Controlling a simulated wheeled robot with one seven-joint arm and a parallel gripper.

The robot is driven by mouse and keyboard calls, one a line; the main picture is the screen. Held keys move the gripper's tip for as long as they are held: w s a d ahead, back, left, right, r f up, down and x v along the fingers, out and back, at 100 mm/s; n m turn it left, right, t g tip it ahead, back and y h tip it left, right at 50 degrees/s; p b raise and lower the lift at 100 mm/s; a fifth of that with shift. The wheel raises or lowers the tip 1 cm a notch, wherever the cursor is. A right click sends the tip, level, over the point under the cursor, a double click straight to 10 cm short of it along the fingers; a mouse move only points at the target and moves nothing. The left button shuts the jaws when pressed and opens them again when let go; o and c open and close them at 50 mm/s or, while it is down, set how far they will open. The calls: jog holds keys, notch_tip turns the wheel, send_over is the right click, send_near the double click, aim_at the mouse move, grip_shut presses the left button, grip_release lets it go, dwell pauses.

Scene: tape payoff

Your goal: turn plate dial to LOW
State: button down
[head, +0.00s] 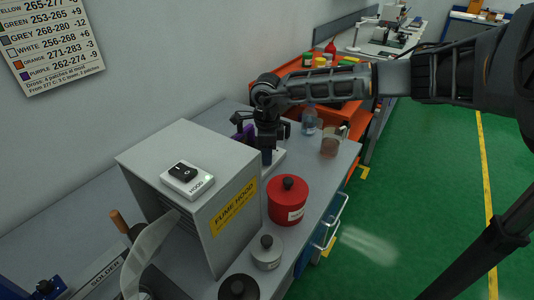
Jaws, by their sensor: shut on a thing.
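A white plate unit (277,162) stands on the grey bench, just behind the fume hood and partly hidden by it. My gripper (267,150) points down over this unit, shut on a small dark blue piece (267,158) at its top. I cannot tell whether that piece is the plate dial. The dial's marks and setting cannot be read from here.
The grey fume hood (185,150) carries a switch box (187,180). A red lidded pot (288,202), a pale jar (267,254), a brown beaker (331,141) and a clear bottle (309,120) stand near. A purple thing (246,133) is beside my gripper.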

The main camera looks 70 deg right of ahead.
jog(key=shift+m, duration=0.4)
jog(key=m+b, duration=0.1)
jog(key=m, duration=0.2)
jog(key=shift+m, duration=0.4)
jog(key=m, duration=0.4)
jog(key=shift+w+m+b, duration=0.1)
jog(key=shift+m+b, duration=0.2)
jog(key=shift+b, duration=0.05)
jog(key=m, duration=0.4)
jog(key=shift+g, duration=0.3)
jog(key=shift+m, duration=2.2)
jog(key=shift+b, duration=0.3)
jog(key=c, duration=0.9)
grip_release()
